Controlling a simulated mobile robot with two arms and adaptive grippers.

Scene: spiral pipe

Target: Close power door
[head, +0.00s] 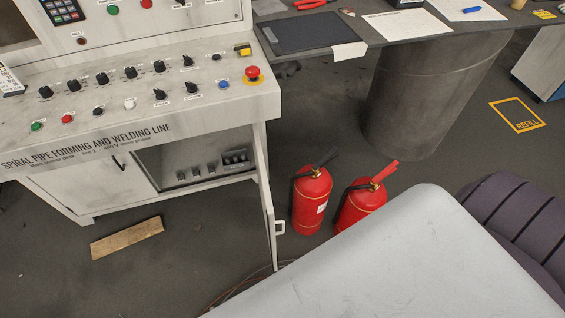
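The power door (267,205) is a narrow grey panel on the right side of the lower cabinet in the control desk. The open compartment (190,160) shows several dark switches or sockets (235,158) inside. To its left, a closed cabinet panel (105,178) has a dark handle. Neither of my grippers shows in the head view.
Two red fire extinguishers (310,200) stand on the floor just right of the door. A wooden plank (127,238) lies on the floor at left. Cables (235,285) run near the door's foot. A large pale grey shape, perhaps mine, hides the lower right. A dark pillar (420,95) stands behind.

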